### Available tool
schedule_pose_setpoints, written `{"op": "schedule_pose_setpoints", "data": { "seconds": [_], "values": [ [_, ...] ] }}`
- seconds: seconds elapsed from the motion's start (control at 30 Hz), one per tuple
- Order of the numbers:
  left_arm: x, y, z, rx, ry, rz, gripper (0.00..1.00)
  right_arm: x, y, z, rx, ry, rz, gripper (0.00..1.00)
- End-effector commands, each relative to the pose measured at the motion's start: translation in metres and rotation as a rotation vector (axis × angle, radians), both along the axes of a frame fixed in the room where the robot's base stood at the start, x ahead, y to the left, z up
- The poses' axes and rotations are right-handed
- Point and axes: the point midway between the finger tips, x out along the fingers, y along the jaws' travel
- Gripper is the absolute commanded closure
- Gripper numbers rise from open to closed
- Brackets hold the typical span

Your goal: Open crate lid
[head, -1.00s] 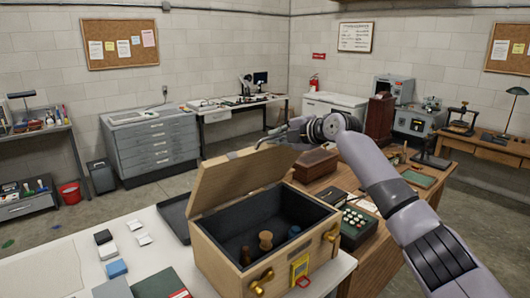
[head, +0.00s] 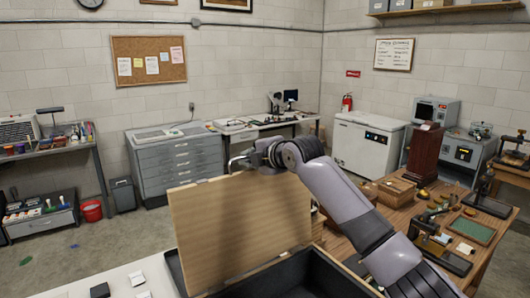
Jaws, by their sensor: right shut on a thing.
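The light wooden crate lid (head: 240,228) stands raised and nearly upright in the lower middle of the head view. The crate (head: 340,284) shows only its dark-lined opening and part of its rim at the bottom edge; its contents and front are out of the picture. My right arm reaches up from the lower right across the crate. My right gripper (head: 243,162) is at the lid's top edge, shut on the lid, with its fingertips partly hidden. My left gripper is not in view.
The crate is on a white table (head: 88,284) with small dark and white boxes to its left. A wooden table (head: 400,212) with boxes and instruments stands behind my right arm. A grey drawer cabinet (head: 175,165) and white chest (head: 365,145) stand farther back.

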Motion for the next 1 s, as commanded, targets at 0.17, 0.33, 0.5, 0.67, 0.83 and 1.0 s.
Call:
{"op": "schedule_pose_setpoints", "data": {
  "seconds": [0.17,0.33,0.5,0.67,0.83,1.0],
  "values": [
    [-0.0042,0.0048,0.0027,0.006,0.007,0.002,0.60,0.0006,0.0078,-0.0028,-0.007,-0.001,-0.002,1.00],
    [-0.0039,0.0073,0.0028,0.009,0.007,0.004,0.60,0.0008,0.0092,-0.0038,-0.007,-0.001,-0.003,1.00],
    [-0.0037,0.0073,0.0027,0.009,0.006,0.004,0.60,0.0009,0.0087,-0.0040,-0.008,-0.001,-0.004,1.00],
    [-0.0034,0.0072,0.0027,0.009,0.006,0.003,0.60,0.0009,0.0085,-0.0041,-0.008,-0.001,-0.004,0.88],
    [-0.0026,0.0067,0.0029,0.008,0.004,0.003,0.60,0.0007,0.0090,-0.0035,-0.005,0.000,-0.004,0.76],
    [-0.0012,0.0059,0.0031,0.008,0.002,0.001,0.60,0.0005,0.0093,-0.0028,-0.004,0.000,-0.002,0.72]
  ]
}}
